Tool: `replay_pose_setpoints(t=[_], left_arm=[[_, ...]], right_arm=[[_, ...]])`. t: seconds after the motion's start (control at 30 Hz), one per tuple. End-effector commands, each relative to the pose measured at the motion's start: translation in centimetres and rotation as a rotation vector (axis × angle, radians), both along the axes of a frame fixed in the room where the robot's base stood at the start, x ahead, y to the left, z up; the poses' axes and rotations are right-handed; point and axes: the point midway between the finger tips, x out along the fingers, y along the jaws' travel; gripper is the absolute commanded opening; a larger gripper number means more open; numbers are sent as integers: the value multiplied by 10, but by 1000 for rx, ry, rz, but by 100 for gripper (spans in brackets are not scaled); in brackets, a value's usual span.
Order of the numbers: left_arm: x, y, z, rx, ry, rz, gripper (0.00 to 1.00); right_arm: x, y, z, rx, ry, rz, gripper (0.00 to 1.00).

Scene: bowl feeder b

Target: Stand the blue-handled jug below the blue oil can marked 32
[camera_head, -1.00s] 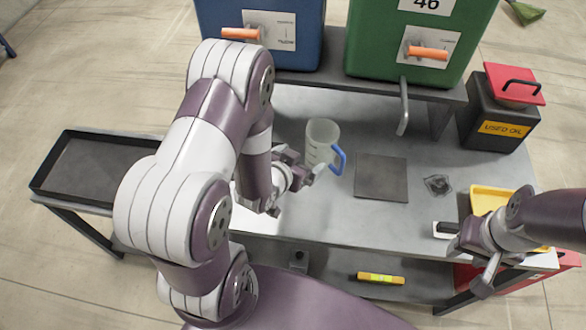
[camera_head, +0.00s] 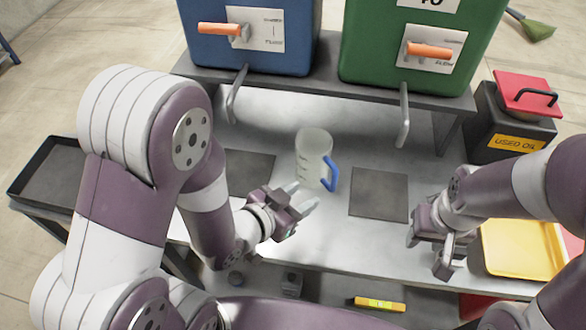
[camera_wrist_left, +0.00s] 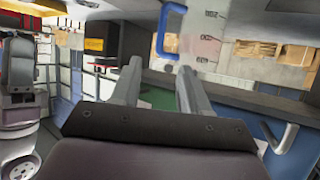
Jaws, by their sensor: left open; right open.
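The translucent jug (camera_head: 311,155) with a blue handle (camera_head: 330,174) stands upright on the grey bench, between two dark square plates, handle toward the right front. The blue oil can (camera_head: 250,45) is on the raised shelf at the back left, its spout (camera_head: 236,92) hanging left of the jug; its number is out of frame. My left gripper (camera_head: 303,196) is open and empty, just in front of the jug. In the left wrist view its open fingers (camera_wrist_left: 157,88) show with the jug (camera_wrist_left: 205,35) and handle (camera_wrist_left: 170,30) beyond. My right gripper (camera_head: 428,258) is open and empty at the bench's right front.
A dark plate (camera_head: 250,163) lies near the blue can's spout, another (camera_head: 379,193) below the green can (camera_head: 420,50) and its spout (camera_head: 403,128). A used-oil box (camera_head: 505,143) and yellow tray (camera_head: 520,248) are at right, a black tray (camera_head: 42,170) at left.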

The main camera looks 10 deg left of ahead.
Motion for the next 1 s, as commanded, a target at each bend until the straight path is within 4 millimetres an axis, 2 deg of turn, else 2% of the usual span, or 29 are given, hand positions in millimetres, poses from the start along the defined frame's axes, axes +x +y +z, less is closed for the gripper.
replay_pose_setpoints(t=[0.1,0.3,0.47,0.7,0.8,1.0], left_arm=[[4,-11,-2,-33,-37,-24,45],[39,-34,-19,-32,-38,-24,45],[55,-43,-26,-33,-39,-21,45],[89,-56,-48,-33,-38,-21,45],[96,-61,-52,-34,-38,-20,45],[97,-61,-52,-33,-39,-19,45]], right_arm=[[0,0,-3,0,-1,0,43],[0,0,-4,0,0,0,43],[0,0,-3,0,0,0,43],[0,0,-1,0,0,0,43],[0,0,-1,0,0,0,43],[0,0,-2,0,0,0,43]])
